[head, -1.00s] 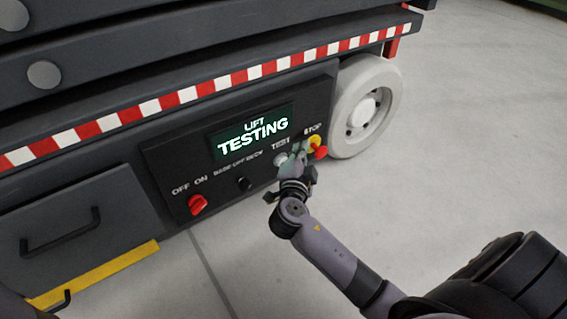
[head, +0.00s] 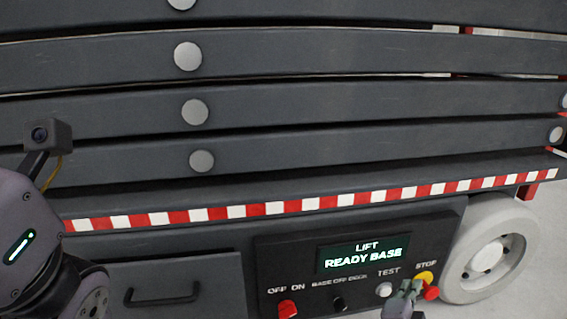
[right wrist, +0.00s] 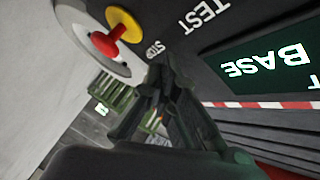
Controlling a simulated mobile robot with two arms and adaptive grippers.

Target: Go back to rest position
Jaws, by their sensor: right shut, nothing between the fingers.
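My right gripper (head: 405,290) is at the lower edge of the head view, in front of the control panel (head: 283,262), between the white TEST button (head: 384,290) and the red STOP button (head: 432,293) on its yellow ring. It is shut and empty. In the right wrist view its dark fingers (right wrist: 158,80) point toward the panel, with the STOP button (right wrist: 106,41) at upper left; contact cannot be told. My left arm (head: 30,240) shows at the left edge; its gripper is out of view.
The panel screen (head: 362,258) reads "LIFT READY BASE". A red OFF/ON knob (head: 288,308) and a black knob (head: 338,303) are left of TEST. The lift's dark beams (head: 330,125) fill the upper view. A white wheel (head: 488,255) stands at right, with grey floor beyond.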

